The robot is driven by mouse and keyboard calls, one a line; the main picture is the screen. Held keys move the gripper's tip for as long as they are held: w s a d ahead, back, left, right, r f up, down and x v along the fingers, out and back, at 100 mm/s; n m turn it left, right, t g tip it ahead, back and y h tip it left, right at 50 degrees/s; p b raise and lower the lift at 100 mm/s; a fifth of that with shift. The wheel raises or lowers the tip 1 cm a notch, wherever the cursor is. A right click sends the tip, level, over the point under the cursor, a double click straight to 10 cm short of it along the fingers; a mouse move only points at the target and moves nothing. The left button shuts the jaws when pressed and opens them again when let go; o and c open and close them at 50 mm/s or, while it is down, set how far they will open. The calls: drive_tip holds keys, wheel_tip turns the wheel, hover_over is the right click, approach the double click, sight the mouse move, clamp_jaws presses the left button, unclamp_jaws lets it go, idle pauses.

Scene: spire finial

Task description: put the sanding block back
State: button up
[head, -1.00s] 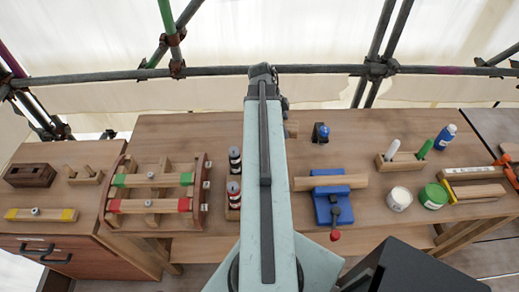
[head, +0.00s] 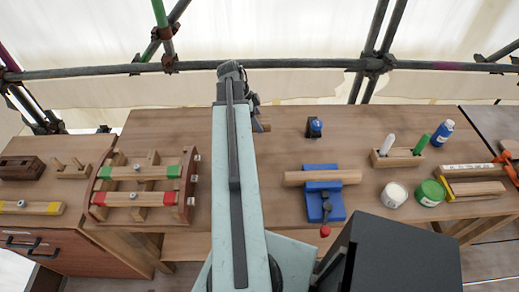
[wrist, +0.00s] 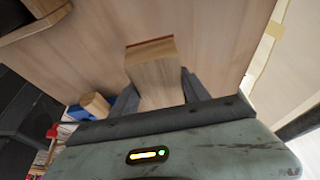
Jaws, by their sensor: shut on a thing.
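My gripper (wrist: 158,88) is shut on a pale wooden block with a thin reddish layer at its far end, which looks like the sanding block (wrist: 154,70). The dark fingers are on either side of it in the wrist view. In the head view the arm hides most of the gripper; a small wooden part of the block (head: 262,123) shows just right of the arm's far end, over the back of the bench (head: 385,125). Whether the block touches the bench cannot be told.
A rack with red and green ends (head: 140,185) is left. A dark wooden block (head: 24,168) lies far left. Jars and a blue bottle (head: 442,133) stand right. Scaffold poles run behind.

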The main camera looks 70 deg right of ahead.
sight(262, 144)
drive_tip(key=shift+s+d+f, duration=0.15)
drive_tip(key=shift+d+f, duration=0.05)
wheel_tip(262, 144, down, 10)
drive_tip(key=b, duration=1)
drive_tip(key=shift+f, duration=0.15)
drive_tip(key=shift+r, duration=0.25)
drive_tip(key=shift+f, duration=0.2)
drive_tip(key=o, duration=1.5)
drive_tip(key=shift+c, duration=0.2)
